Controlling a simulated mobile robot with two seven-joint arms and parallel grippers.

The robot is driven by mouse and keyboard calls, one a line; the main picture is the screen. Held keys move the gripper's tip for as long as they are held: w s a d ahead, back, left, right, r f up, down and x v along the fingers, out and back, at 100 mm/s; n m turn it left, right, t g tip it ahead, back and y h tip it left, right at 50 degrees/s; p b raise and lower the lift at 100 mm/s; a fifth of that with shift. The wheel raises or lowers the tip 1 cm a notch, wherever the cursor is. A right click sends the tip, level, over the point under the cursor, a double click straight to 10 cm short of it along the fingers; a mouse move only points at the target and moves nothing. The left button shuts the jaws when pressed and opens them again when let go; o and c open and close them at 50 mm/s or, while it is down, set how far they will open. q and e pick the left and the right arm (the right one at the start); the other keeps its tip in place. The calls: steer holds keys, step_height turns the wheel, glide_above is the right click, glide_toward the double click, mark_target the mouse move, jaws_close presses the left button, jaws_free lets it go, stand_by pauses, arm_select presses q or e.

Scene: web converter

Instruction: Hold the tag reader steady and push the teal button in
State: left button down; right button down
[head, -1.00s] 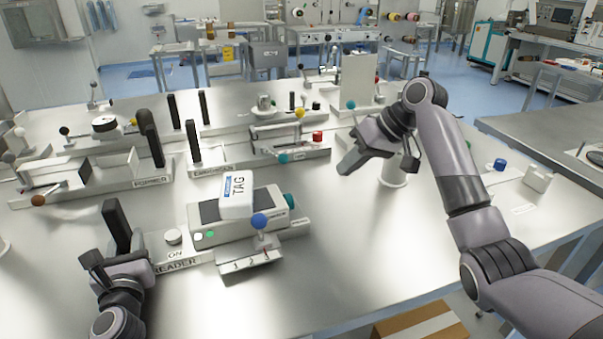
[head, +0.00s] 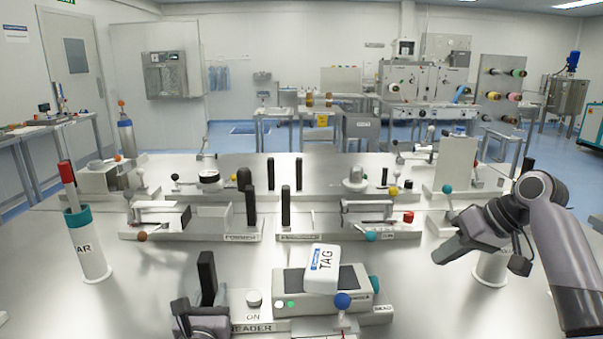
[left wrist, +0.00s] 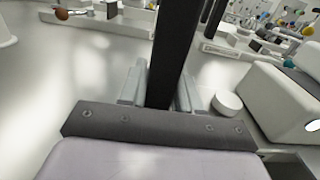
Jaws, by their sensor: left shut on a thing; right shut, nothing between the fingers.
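The tag reader is a pale box (head: 292,283) with a dark panel, on a base marked READER at the front middle of the table. A white block marked TAG (head: 322,270) sits on it. The teal button (head: 374,284) sticks out of its right end. A black upright post (head: 207,275) stands at the base's left end. My left gripper (left wrist: 158,92) is shut on this post, with a finger on each side; its wrist shows low in the head view. My right gripper (head: 440,256) is shut and empty, above the table to the right of the reader, apart from the button.
A blue-knobbed lever (head: 343,301) stands in front of the reader, and a white ON knob (head: 254,299) beside it. Other fixtures with levers and black posts stand behind. A white cylinder (head: 492,264) is near my right gripper. The table between reader and right gripper is clear.

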arm_select(q)
steer(key=shift+s+f, duration=0.1)
steer(key=shift+f, duration=0.25)
steer(key=c, duration=0.8)
jaws_free()
steer(key=shift+c, duration=0.2)
steer(key=shift+o, duration=0.6)
steer(key=shift+r, duration=0.2)
steer(key=s, duration=1.2)
steer(key=shift+d, duration=0.35)
